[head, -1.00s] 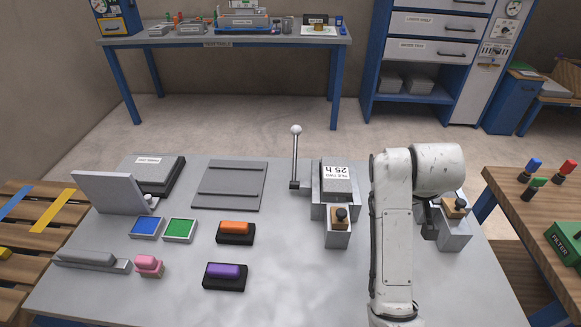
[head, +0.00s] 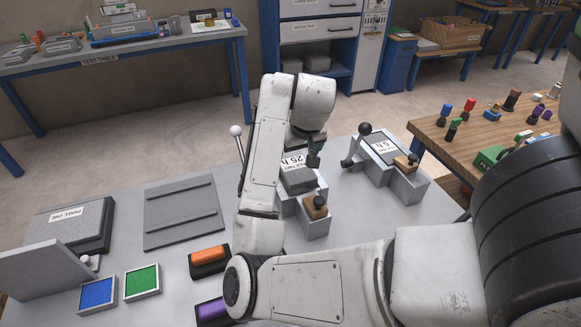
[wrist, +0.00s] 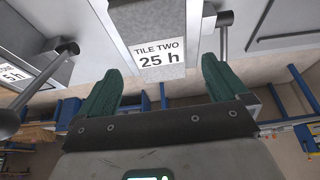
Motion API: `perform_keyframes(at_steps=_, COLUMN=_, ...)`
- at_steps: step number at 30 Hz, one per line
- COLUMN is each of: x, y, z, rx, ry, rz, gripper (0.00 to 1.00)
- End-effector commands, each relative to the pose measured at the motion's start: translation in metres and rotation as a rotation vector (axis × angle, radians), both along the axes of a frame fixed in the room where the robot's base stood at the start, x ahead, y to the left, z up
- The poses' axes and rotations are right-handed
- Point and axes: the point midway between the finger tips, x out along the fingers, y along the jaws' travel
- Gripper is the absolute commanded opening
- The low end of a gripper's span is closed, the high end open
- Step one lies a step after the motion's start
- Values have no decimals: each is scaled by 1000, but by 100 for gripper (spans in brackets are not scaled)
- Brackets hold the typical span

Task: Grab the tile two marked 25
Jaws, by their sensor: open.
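Tile two, a grey block with a white label reading "TILE TWO 25 h", sits in a grey fixture (head: 313,223) on the bench; in the head view my arm partly hides it, and its label (head: 293,160) shows beside the arm. In the wrist view the tile's label (wrist: 158,56) is upright and centred. My gripper (wrist: 160,68) is open, with its two green fingers on either side of the label and nothing held. In the head view the gripper (head: 314,152) hangs at the tile's far right side. I cannot tell whether the fingers touch it.
A lever with a white ball (head: 236,131) stands left of the fixture. To the right is a similar fixture with a tile marked "5 h" (head: 384,147) and a black-knobbed lever (head: 365,129).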

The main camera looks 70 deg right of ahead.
Motion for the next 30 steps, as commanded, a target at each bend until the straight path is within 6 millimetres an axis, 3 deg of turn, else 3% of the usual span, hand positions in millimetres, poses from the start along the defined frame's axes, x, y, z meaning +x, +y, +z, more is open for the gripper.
perform_keyframes(at_steps=5, x=3, y=-3, z=-10, rx=1, ry=1, rz=0, gripper=100)
perform_keyframes(at_steps=15, x=14, y=-17, z=-49, rx=1, ry=1, rz=0, gripper=100)
perform_keyframes(at_steps=23, x=14, y=-18, z=-52, rx=-1, ry=0, rz=0, gripper=100)
perform_keyframes(at_steps=30, x=14, y=-18, z=-52, rx=-1, ry=0, rz=0, gripper=79)
